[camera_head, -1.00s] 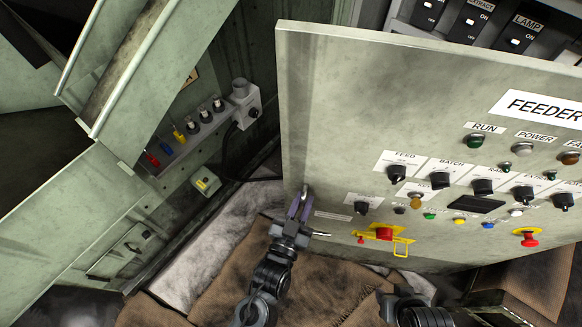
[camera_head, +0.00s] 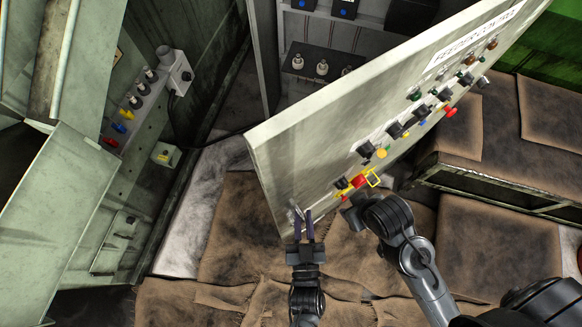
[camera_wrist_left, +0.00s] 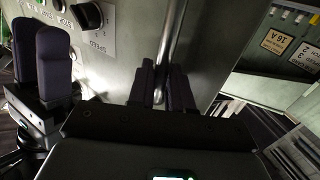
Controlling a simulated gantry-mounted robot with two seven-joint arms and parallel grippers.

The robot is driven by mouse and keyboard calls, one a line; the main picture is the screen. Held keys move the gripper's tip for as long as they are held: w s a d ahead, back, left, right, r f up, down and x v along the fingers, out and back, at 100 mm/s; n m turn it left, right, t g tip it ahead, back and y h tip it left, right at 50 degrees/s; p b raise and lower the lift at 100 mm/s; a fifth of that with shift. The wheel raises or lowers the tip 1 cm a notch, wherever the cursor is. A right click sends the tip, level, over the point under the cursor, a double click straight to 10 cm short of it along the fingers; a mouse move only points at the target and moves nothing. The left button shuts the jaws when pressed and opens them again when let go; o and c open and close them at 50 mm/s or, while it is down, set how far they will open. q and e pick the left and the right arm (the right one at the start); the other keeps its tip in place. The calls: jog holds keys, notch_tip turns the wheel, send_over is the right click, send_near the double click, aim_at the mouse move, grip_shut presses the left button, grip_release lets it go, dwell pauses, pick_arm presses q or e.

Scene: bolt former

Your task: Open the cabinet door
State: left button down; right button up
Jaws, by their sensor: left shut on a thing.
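The cabinet door (camera_head: 300,145) is a pale green-grey panel with knobs and buttons on its outer face. In the head view it stands swung out, with the cabinet's inside visible behind it. My left gripper (camera_head: 303,222) is at the door's lower left corner, shut on the metal door handle. In the left wrist view the handle (camera_wrist_left: 174,40) runs down between the dark fingers (camera_wrist_left: 166,85). My right arm's end (camera_head: 355,212) is close to the door's lower edge.
Inside the cabinet are switches and fuse-like parts (camera_head: 322,66). A red button with a yellow guard (camera_head: 361,181) sticks out near my right arm. Another green cabinet (camera_head: 70,190) stands at the left. Brown cloth-like sheets (camera_head: 240,230) cover the floor.

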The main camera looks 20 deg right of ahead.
pick_arm(q)
jog(key=shift+s+d, duration=0.35)
jog(key=shift+s, duration=0.55)
jog(key=c, duration=1.2)
grip_release()
jog(key=shift+d, duration=0.1)
jog(key=v, duration=1)
jog(key=shift+s+a, duration=0.25)
jog(key=shift+s, duration=0.05)
jog(key=shift+c, duration=0.2)
